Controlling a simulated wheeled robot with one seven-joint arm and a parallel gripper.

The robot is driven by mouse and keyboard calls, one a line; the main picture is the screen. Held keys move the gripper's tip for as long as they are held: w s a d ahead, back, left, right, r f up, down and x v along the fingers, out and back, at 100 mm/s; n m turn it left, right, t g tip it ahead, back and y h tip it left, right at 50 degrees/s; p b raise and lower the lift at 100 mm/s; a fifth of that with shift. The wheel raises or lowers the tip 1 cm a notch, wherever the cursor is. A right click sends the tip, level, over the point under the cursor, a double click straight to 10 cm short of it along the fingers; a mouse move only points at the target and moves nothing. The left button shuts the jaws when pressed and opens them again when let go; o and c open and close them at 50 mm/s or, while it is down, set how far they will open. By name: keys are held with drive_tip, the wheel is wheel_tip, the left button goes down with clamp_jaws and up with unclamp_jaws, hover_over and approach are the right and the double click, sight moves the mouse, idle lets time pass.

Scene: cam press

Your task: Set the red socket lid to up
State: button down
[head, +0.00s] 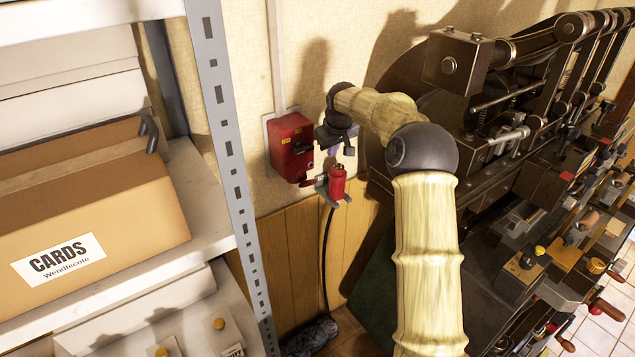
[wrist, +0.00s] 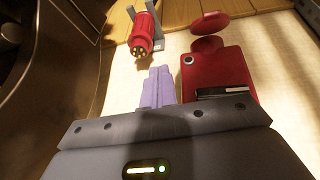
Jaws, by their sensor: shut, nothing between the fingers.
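The red socket box (head: 291,147) is on the wall, left of my gripper. In the wrist view, which looks upside down, the box (wrist: 220,75) has a black and silver strip on its face. A round red piece (wrist: 206,45) and a red flap (wrist: 210,21), apparently the lid, stick out at its lower end, toward the wood panelling. My gripper (head: 334,152) is shut and empty in front of the wall. Its lavender fingers (wrist: 158,88) are beside the box and appear apart from it. The lid's exact angle is hard to tell.
A red plug with brass pins (head: 338,182) sits in a grey bracket (head: 327,193) below my gripper, its cable hanging down. A metal shelf post (head: 222,130) and a cards box (head: 100,200) stand left. The dark press (head: 480,110) fills the right.

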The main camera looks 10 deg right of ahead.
drive_tip(key=s+a+f+t+y+b, duration=0.2)
drive_tip(key=s+t+y+b, duration=0.2)
drive_tip(key=s+t, duration=0.5)
drive_tip(key=s+y, duration=0.2)
drive_tip(key=s, duration=0.1)
drive_tip(key=shift+n+t+y, duration=0.3)
drive_tip(key=shift+n, duration=0.1)
drive_tip(key=shift+w+a, duration=0.15)
drive_tip(key=shift+w, duration=0.05)
drive_tip(key=p, duration=0.4)
hover_over(312, 183)
drive_tip(key=shift+w+f, duration=0.2)
drive_tip(key=shift+f, duration=0.55)
drive_tip(key=shift+s+d+f+p, duration=0.2)
drive_tip(key=shift+s+f+p, duration=0.15)
drive_tip(key=shift+f, duration=0.25)
drive_tip(key=shift+s+d+f+p, duration=0.15)
drive_tip(key=shift+s+f+p, duration=0.15)
drive_tip(key=shift+f, duration=0.35)
drive_tip(key=shift+s+d+f+p, duration=0.25)
drive_tip(key=shift+s+f, duration=0.1)
drive_tip(key=shift+f, duration=0.25)
